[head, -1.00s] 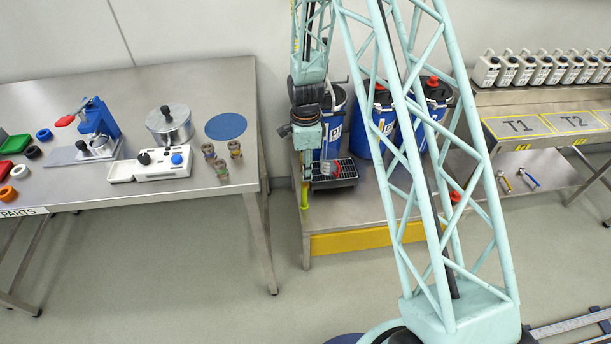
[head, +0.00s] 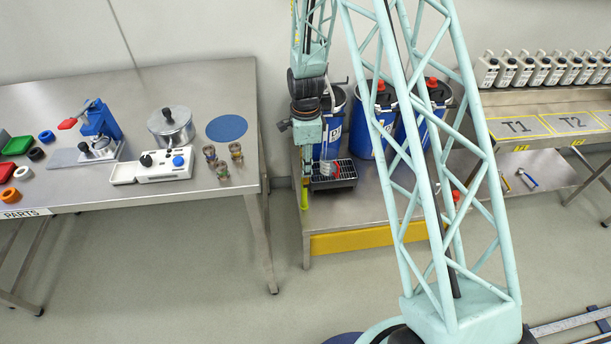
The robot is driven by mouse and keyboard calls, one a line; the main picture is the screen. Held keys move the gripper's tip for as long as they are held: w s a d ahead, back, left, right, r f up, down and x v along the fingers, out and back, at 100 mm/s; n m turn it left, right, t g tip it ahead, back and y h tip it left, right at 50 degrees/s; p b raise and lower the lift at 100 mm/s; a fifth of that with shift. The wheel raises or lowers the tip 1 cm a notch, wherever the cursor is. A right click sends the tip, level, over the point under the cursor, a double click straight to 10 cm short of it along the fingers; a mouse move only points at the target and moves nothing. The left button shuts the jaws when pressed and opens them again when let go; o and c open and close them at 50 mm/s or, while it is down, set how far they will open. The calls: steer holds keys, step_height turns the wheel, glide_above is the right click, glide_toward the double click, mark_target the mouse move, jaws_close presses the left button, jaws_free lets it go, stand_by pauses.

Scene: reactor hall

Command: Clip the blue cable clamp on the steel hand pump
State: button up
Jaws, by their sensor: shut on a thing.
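A small blue-handled tool (head: 528,178), which looks like a blue cable clamp, lies on the low shelf at right. A second, yellow-marked one (head: 505,184) lies to its left. The steel hand pump seems to stand on the left blue drum (head: 331,140); only a thin metal piece (head: 341,83) shows above the lid, and my arm hides the rest. My gripper (head: 307,172) points down in front of that drum, beside the drip tray (head: 335,184). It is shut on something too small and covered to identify.
Two more blue drums (head: 370,125) with red caps stand behind my arm's lattice. The left table (head: 200,90) holds a steel pot (head: 171,125), a white device (head: 165,165) and small jars (head: 222,168). White canisters (head: 530,68) line the right bench. The floor in front is open.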

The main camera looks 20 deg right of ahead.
steer(key=shift+r+p, duration=0.35)
steer(key=shift+r, duration=0.45)
steer(key=shift+r+n, duration=0.1)
steer(key=shift+n, duration=0.2)
